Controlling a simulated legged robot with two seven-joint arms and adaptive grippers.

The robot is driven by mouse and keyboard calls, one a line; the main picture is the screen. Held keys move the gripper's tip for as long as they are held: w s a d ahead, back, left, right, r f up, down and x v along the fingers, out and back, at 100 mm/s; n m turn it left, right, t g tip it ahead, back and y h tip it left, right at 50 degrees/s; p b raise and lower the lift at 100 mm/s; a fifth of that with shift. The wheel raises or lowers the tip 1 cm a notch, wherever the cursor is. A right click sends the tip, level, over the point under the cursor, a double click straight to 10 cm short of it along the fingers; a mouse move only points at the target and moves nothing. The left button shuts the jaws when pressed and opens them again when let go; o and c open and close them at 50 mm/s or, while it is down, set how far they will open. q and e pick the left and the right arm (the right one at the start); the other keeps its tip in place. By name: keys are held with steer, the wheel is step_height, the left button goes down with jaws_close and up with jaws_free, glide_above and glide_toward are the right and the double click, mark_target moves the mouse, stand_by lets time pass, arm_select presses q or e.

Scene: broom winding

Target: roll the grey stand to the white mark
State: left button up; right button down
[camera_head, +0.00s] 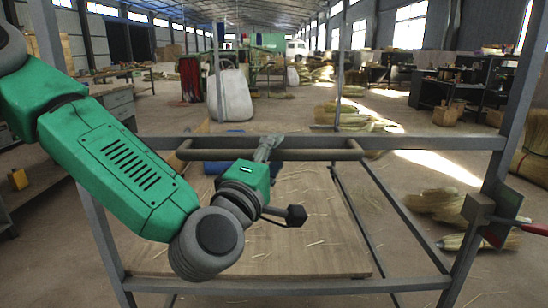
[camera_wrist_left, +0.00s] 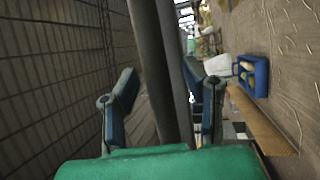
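The grey stand (camera_head: 460,144) is a metal frame with upright posts, a top rail, lower rails and a wooden board (camera_head: 300,215) low inside it. A rounded grey handle bar (camera_head: 325,155) runs along its top rail. My left gripper (camera_head: 268,148) is at the middle of this bar. In the left wrist view its two fingers (camera_wrist_left: 162,90) stand apart on either side of the bars (camera_wrist_left: 160,75). A gap shows beside the left finger; contact at the right one is unclear. My right gripper is not in view. I see no white mark.
Straw bundles (camera_head: 440,205) lie on the floor to the right. A dark plate (camera_head: 503,212) is on the stand's right post. Workbenches (camera_head: 115,97) stand at left, dark tables (camera_head: 465,85) at right. A white sack (camera_head: 230,95) and a blue crate (camera_wrist_left: 254,75) are beyond the stand.

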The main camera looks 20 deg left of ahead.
arm_select(q)
jaws_close()
steer(key=shift+w+a+f, duration=0.1)
steer(key=shift+w+a, duration=0.05)
steer(key=shift+w, duration=0.45)
steer(key=shift+w+a+f, duration=0.1)
steer(key=shift+w+a, duration=0.05)
steer(key=shift+w, duration=0.4)
jaws_free()
steer(key=shift+r, duration=0.1)
steer(key=shift+s, duration=0.1)
steer(key=v, duration=0.7)
